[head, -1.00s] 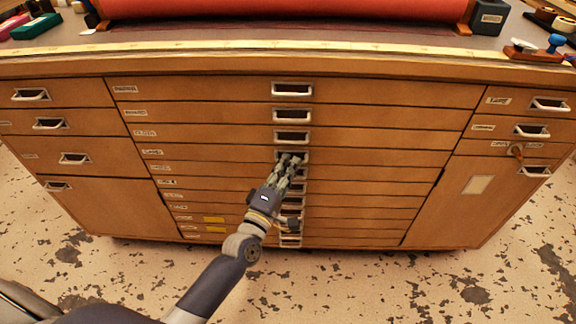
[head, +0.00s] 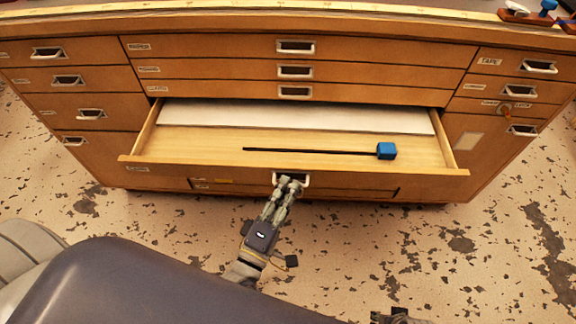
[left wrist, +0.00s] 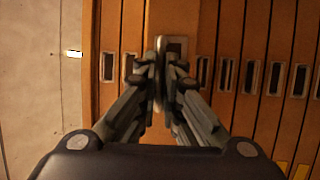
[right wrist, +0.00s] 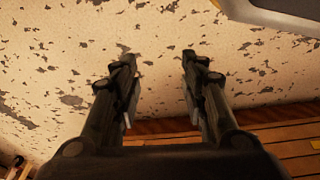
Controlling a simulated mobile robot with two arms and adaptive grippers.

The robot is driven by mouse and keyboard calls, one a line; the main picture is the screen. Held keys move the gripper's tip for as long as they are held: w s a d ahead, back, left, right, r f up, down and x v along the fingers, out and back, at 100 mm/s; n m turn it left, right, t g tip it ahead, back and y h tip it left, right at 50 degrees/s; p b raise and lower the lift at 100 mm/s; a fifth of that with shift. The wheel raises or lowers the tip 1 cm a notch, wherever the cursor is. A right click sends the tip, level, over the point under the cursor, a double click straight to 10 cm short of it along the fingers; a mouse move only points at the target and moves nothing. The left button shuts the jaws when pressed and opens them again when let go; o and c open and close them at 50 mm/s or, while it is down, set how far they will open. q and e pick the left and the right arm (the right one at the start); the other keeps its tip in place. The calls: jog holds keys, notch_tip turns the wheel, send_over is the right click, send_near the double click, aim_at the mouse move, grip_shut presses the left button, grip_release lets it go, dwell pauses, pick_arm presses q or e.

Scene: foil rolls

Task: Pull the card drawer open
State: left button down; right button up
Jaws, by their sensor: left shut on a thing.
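The card drawer (head: 210,166) is the fourth one down in the middle column of the wooden cabinet. It stands pulled well out, with white card sheets (head: 300,117) at its back. A dark rod with a blue block (head: 386,151) on its right end lies on the bare drawer floor. My left gripper (head: 290,183) is at the drawer's front and shut on its metal handle (head: 304,178). In the left wrist view the fingers (left wrist: 165,85) close around the handle (left wrist: 160,72). My right gripper (right wrist: 158,75) is open and empty above the speckled floor in the right wrist view.
Three shut drawers (head: 220,70) lie above the open one. The speckled floor (head: 470,250) in front is clear.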

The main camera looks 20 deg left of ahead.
pick_arm(q)
jog(key=shift+s+d, duration=0.25)
jog(key=shift+s, duration=0.65)
pick_arm(e)
jog(key=shift+s+f, duration=0.2)
jog(key=shift+f, duration=0.35)
pick_arm(q)
jog(key=c, duration=1.8)
grip_release()
jog(key=shift+o, duration=0.2)
jog(key=s+a+f, duration=0.1)
jog(key=s+f, duration=0.1)
jog(key=s, duration=0.9)
jog(key=shift+s+a, duration=0.2)
jog(key=shift+s, duration=0.2)
jog(key=shift+w, duration=0.1)
